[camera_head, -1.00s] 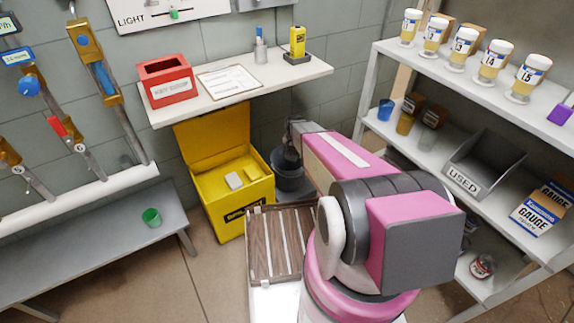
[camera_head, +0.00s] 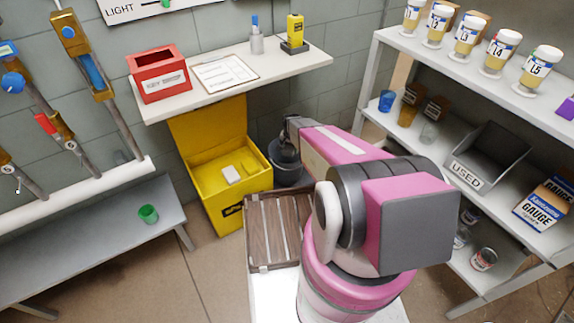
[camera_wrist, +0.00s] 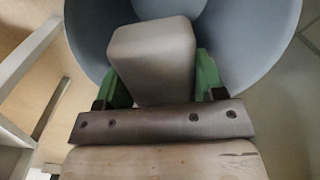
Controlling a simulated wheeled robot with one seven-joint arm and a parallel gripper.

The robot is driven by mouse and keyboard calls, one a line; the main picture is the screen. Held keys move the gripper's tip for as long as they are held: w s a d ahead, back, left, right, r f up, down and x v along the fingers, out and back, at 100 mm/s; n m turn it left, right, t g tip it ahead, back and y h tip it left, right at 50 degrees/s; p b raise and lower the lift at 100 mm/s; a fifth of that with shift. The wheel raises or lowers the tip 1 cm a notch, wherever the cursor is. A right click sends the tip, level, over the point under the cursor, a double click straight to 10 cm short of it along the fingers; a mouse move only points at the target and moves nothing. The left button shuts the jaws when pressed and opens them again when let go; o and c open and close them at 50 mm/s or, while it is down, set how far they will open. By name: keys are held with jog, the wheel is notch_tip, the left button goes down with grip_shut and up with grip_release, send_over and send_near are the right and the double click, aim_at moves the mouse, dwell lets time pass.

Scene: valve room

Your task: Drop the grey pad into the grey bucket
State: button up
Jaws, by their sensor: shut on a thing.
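My gripper (camera_wrist: 162,75) is shut on a grey pad (camera_wrist: 153,58), held between its green fingers in the wrist view. The grey bucket (camera_wrist: 245,40) opens around and beyond the pad there, and the pad overlaps its mouth. I cannot tell how high the pad is above the bucket floor. In the head view the grey bucket (camera_head: 288,176) stands on the floor right of the yellow box, with the end of my arm over it. The held pad is hidden there.
The open yellow box (camera_head: 233,208) holds a pale block (camera_head: 230,174). A wooden crate or slatted tray (camera_head: 257,235) is in front of the bucket. A white shelf (camera_head: 300,68) overhangs behind, and a storage rack (camera_head: 410,145) stands at right.

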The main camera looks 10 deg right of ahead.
jog(key=shift+f, duration=0.1)
jog(key=o, duration=1)
jog(key=shift+c, duration=0.2)
notch_tip(320, 180, up, 11)
jog(key=shift+f, duration=0.1)
